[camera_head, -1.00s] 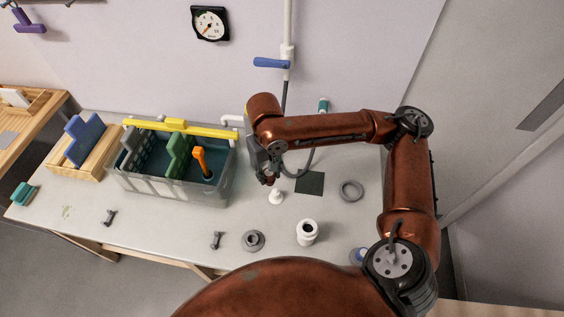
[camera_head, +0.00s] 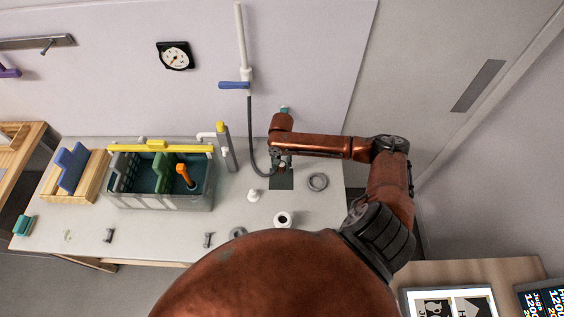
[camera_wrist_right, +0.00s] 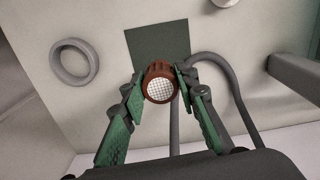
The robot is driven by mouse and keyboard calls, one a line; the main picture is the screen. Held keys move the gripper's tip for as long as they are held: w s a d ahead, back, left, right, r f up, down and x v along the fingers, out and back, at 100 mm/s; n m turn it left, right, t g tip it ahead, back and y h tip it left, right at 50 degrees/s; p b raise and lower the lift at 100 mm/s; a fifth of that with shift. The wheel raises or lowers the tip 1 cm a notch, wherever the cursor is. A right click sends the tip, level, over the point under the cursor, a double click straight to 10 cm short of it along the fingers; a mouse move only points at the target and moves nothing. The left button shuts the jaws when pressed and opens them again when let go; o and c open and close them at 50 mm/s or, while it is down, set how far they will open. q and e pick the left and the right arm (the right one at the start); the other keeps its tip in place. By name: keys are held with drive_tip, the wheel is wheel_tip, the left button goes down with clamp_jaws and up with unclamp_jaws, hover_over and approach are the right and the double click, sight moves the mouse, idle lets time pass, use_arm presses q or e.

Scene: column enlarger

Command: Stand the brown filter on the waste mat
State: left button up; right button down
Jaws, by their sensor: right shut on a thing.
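The brown filter (camera_wrist_right: 160,83) is a short ribbed brown cylinder with a pale mesh face, seen in the right wrist view. My right gripper (camera_wrist_right: 158,88) is shut on it, with a green-padded finger on each side. The waste mat (camera_wrist_right: 155,42) is a dark green square flat on the bench, partly behind the filter in that view. In the head view, my right gripper (camera_head: 282,168) is at the far part of the mat (camera_head: 282,183). I cannot tell whether the filter touches the mat. My left gripper is not in view.
A grey ring (camera_head: 317,182) lies right of the mat. A white knobbed piece (camera_head: 254,196) and a white cup (camera_head: 282,219) stand nearer. A dark hose (camera_head: 251,130) hangs left of the gripper. A grey tub (camera_head: 160,201) stands further left.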

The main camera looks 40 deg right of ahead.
drive_tip(key=shift+a+r+p, duration=0.1)
drive_tip(key=shift+r+p, duration=0.05)
drive_tip(key=shift+p, duration=0.55)
drive_tip(key=shift+f+b, duration=0.9)
drive_tip(key=shift+f, duration=2.15)
drive_tip(key=shift+p, duration=0.65)
drive_tip(key=shift+p, duration=0.6)
drive_tip(key=shift+f, duration=0.6)
